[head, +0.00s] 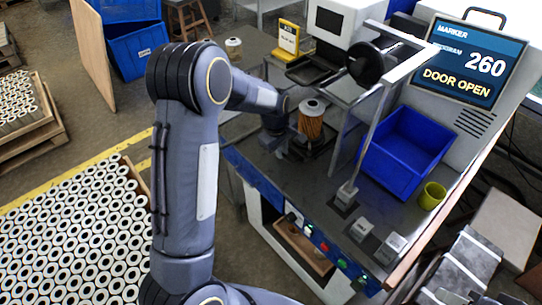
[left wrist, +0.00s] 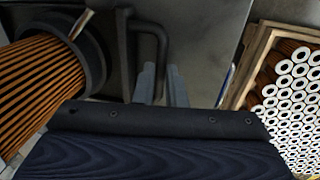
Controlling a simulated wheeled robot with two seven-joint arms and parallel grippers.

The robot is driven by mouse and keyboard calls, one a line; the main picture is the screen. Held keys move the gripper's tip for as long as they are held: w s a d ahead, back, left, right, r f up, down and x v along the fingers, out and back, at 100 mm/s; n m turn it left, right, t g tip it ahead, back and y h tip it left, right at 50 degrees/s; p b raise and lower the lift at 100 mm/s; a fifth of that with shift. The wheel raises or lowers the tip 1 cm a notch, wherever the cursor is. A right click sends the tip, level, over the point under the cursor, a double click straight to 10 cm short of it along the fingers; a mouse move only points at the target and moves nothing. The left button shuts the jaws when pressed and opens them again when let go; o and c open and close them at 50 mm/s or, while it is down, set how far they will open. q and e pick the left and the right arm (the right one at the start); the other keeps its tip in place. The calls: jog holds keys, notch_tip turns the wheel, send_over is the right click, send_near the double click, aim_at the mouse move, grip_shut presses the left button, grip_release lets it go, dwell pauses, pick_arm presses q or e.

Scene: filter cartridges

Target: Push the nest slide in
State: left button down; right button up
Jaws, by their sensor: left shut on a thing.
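The nest slide (head: 322,146) is a dark piece on the grey bench top, below the raised frame of the marking machine. An orange pleated filter cartridge (head: 311,120) with a pale end stands in it. The cartridge also fills the left of the left wrist view (left wrist: 38,85), seated against a black round holder. A black bracket-shaped handle (left wrist: 163,40) sticks out beside that holder. My left gripper (head: 282,152) is low at the near left side of the slide. Its grey fingers (left wrist: 161,85) are closed at the handle; the exact contact is partly hidden. My right gripper does not show.
The machine's screen (head: 466,62) reads 260, DOOR OPEN. A blue bin (head: 405,150) and a yellow-green cup (head: 432,196) stand right of the slide. Buttons (head: 324,247) line the bench front. Crated white-ended cartridges (head: 75,240) are at left. A yellow sign (head: 287,38) stands behind.

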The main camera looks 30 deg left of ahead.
pick_arm(q)
jog(key=shift+w, duration=0.1)
jog(key=c, duration=1.5)
grip_release()
notch_tip(320, 180, up, 8)
jog(key=s, duration=0.1)
jog(key=shift+s+a+f, duration=0.15)
jog(key=shift+s+a, duration=0.05)
jog(key=shift+a, duration=0.05)
jog(key=shift+c, duration=0.3)
